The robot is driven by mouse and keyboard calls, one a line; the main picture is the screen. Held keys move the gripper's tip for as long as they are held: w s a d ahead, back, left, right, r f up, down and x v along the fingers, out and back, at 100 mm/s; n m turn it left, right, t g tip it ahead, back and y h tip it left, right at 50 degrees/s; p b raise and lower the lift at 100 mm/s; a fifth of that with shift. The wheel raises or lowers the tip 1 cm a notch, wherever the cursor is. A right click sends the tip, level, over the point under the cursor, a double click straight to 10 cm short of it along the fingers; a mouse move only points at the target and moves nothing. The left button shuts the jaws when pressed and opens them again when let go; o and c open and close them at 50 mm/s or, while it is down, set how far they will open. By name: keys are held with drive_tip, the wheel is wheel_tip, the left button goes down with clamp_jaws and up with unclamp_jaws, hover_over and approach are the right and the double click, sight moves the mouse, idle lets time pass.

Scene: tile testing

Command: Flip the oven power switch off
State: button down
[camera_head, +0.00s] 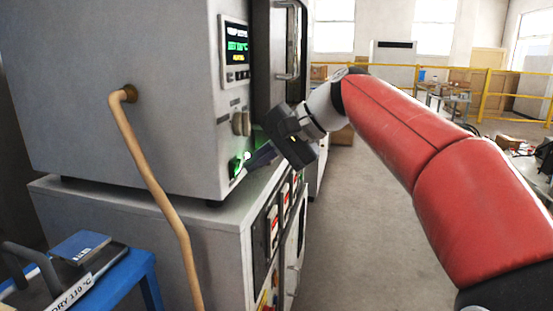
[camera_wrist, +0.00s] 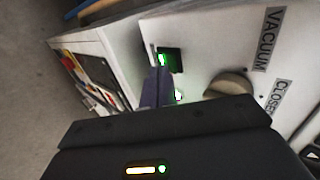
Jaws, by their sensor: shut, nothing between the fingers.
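The oven (camera_head: 160,60) is a grey metal box at the left in the head view, with a lit display (camera_head: 236,48) on its front panel. The power switch (camera_head: 236,163) glows green low on that panel. It also shows in the wrist view, a black rocker with a green light (camera_wrist: 170,60). My gripper (camera_head: 250,162) is shut and empty, its fingertips at the switch from the right. In the wrist view the closed fingers (camera_wrist: 154,82) cover part of the switch area; I cannot tell whether they touch it.
A round knob (camera_wrist: 229,84) sits beside the switch, near the labels "VACUUM" and "CLOSE". The oven stands on a grey cabinet (camera_head: 150,218). A tan hose (camera_head: 150,170) hangs from the oven's side. A blue cart (camera_head: 130,285) stands at lower left. The floor (camera_head: 345,220) to the right is clear.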

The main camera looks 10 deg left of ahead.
drive_tip(key=shift+a, duration=0.25)
drive_tip(key=shift+a+r+p, duration=0.15)
drive_tip(key=shift+r+p, duration=0.05)
drive_tip(key=shift+p, duration=0.1)
drive_tip(key=shift+a+f, duration=0.1)
drive_tip(key=shift+r+p, duration=0.9)
drive_tip(key=shift+p, duration=0.1)
